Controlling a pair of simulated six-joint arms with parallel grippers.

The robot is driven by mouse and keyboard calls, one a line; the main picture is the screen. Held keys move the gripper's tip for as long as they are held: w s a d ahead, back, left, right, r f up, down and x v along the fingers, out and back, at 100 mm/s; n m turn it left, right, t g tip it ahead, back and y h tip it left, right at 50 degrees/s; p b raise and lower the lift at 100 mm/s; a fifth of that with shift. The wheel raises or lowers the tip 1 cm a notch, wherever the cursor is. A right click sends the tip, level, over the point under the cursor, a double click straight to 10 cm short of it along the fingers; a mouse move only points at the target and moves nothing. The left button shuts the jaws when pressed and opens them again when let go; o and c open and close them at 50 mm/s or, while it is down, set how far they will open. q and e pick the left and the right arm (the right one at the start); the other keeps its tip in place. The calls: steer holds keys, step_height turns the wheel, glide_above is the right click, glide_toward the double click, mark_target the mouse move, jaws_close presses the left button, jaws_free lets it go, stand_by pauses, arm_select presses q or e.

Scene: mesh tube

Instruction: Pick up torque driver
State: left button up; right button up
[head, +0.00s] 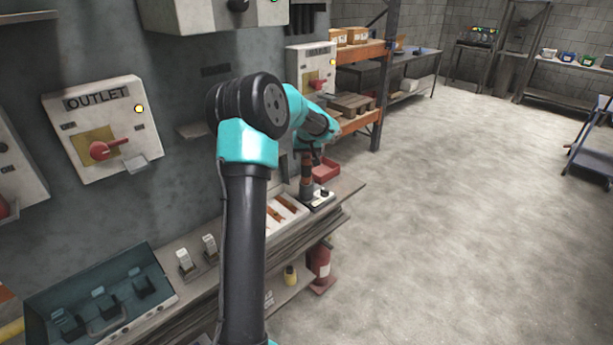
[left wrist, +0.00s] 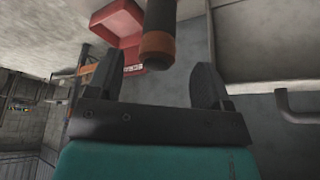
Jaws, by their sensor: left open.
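The torque driver (head: 306,174) stands upright on a light base with a dark knob (head: 322,194) near the far end of the bench. In the left wrist view the driver (left wrist: 158,42) is a dark cylinder with an orange-brown band, its end lying between the fingers. My left gripper (head: 311,152) is over the driver's top in the head view. In the left wrist view the gripper (left wrist: 158,80) is open, with a visible gap between the driver and each finger. My right gripper is not in view.
A red bin (head: 326,170) sits just behind the driver and shows in the wrist view (left wrist: 118,25). A white tray (head: 285,212) with brown pieces lies beside the driver. A teal case (head: 100,300) lies at the near end. The grey panel wall carries an OUTLET box (head: 100,130).

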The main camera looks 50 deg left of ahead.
mark_target(307, 157)
arm_select(q)
steer(key=shift+f, duration=0.1)
steer(key=shift+x, duration=2.6)
steer(key=shift+w+a, duration=0.1)
steer(key=shift+w, duration=0.1)
steer(key=c, duration=1.1)
